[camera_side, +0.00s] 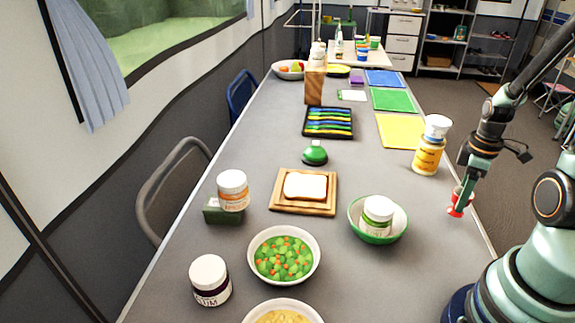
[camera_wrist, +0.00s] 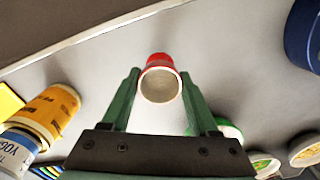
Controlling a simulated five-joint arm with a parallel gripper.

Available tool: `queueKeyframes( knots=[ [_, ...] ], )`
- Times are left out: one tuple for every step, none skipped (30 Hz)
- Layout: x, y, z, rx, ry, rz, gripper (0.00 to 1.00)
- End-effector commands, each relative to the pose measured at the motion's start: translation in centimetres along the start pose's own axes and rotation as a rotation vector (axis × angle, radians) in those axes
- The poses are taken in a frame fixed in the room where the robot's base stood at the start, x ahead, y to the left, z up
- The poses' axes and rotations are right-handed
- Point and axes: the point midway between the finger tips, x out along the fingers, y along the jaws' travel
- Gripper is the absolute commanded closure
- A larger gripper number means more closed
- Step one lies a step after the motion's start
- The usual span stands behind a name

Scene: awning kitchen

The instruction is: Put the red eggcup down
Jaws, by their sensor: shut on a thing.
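The red eggcup (camera_side: 456,209) is at the right side of the grey table, close to the table's edge. In the wrist view the red eggcup (camera_wrist: 160,60) sits between the two green fingers, its pale hollow facing the camera. My gripper (camera_wrist: 160,88) is shut on it; in the side view my gripper (camera_side: 464,190) points down and hides part of it. I cannot tell whether the eggcup's base touches the table or hangs just above it.
A yellow-labelled bottle (camera_side: 429,150) stands behind my gripper. A green bowl (camera_side: 362,232) holding a jar (camera_side: 377,215) is to the left. A wooden board with bread (camera_side: 303,188) and a bowl of vegetables (camera_side: 285,257) lie farther left. Bare table lies between bowl and gripper.

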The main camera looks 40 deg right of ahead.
Motion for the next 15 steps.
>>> queueKeyframes(
  knots=[
    [0.8, -0.1, 0.0, 0.0, -0.002, -0.005, 1.0],
    [1.1, -0.1, 0.0, 0.0, -0.002, -0.006, 1.0],
    [1.6, -0.1, 0.0, 0.0, -0.002, -0.005, 1.0],
    [1.9, -0.1, 0.0, 0.0, -0.002, -0.006, 1.0],
    [2.2, -0.1, 0.0, 0.0, -0.002, -0.004, 1.0],
    [2.5, -0.1, 0.0, 0.0, -0.002, -0.004, 1.0],
    [2.6, -0.1, 0.0, 0.0, -0.001, -0.004, 1.0],
    [2.7, 0.0, 0.0, 0.0, -0.001, -0.002, 1.0],
    [2.8, 0.0, 0.0, 0.0, 0.0, -0.001, 1.0],
    [2.8, 0.0, 0.0, 0.0, 0.0, 0.0, 1.0],
    [2.8, 0.0, 0.0, 0.0, 0.0, 0.0, 1.0],
    [2.8, 0.0, 0.0, 0.0, 0.0, 0.0, 1.0],
    [2.8, 0.0, 0.0, 0.0, 0.0, 0.0, 1.0],
    [2.8, 0.0, 0.0, 0.0, 0.0, 0.0, 1.0],
    [2.8, 0.0, 0.0, 0.0, 0.0, 0.0, 1.0]
  ],
)
